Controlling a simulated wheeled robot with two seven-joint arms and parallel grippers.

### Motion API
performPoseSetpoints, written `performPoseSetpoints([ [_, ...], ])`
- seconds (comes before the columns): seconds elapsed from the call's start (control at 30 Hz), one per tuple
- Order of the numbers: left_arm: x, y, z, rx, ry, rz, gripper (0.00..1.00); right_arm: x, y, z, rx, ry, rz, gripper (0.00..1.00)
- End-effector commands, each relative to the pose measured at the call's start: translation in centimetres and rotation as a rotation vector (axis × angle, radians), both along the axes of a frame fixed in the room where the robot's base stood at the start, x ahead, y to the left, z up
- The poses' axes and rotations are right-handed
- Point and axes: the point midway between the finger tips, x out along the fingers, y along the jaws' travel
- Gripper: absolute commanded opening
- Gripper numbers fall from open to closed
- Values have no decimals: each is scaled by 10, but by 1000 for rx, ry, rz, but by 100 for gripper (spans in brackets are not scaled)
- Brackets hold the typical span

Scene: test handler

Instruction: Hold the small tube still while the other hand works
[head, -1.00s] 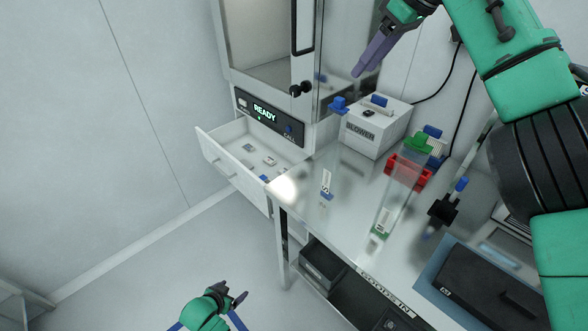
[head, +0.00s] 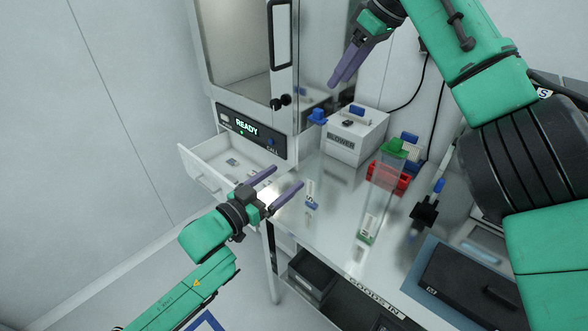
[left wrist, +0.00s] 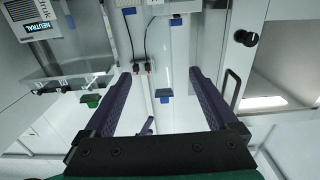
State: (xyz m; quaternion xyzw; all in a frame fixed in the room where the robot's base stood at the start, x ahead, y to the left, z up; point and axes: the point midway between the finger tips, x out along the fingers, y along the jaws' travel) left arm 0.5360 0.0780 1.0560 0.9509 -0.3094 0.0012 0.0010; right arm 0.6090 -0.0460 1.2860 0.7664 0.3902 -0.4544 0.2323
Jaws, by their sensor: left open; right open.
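The small tube is clear and stands upright on the metal bench, with a blue cap (head: 317,116), a blue foot (head: 311,204) and an S label (head: 310,188). My left gripper (head: 288,176) is open and empty, to the left of the tube, its fingers pointing up and right in the head view. In the left wrist view a blue piece (left wrist: 163,96) shows between the open fingers, farther off. My right gripper (head: 347,78) is open and empty, above and to the right of the blue cap.
A larger clear tube with a green cap (head: 395,148) and green foot (head: 366,237) stands right of the small one. Behind are a red rack (head: 404,182) and the blower box (head: 352,140). An open drawer (head: 205,185) juts out at left. A black holder (head: 425,212) stands at right.

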Motion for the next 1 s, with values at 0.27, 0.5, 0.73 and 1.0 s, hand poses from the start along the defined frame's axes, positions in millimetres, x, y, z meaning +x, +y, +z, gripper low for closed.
performPoseSetpoints([
  [0.27, 54, -39, 2, -1, -3, 1, 92, 0, 0, 0, 0, 0, 0, 50],
  [0.5, 96, -70, 1, 0, -1, 1, 92, 0, 0, 0, 0, 0, 0, 50],
  [0.73, 107, -78, 0, 2, 0, 1, 92, 0, 0, 0, 0, 0, 0, 50],
  [1.0, 107, -78, 0, 2, 0, 1, 50, 0, 0, 0, 0, 0, 0, 50],
])
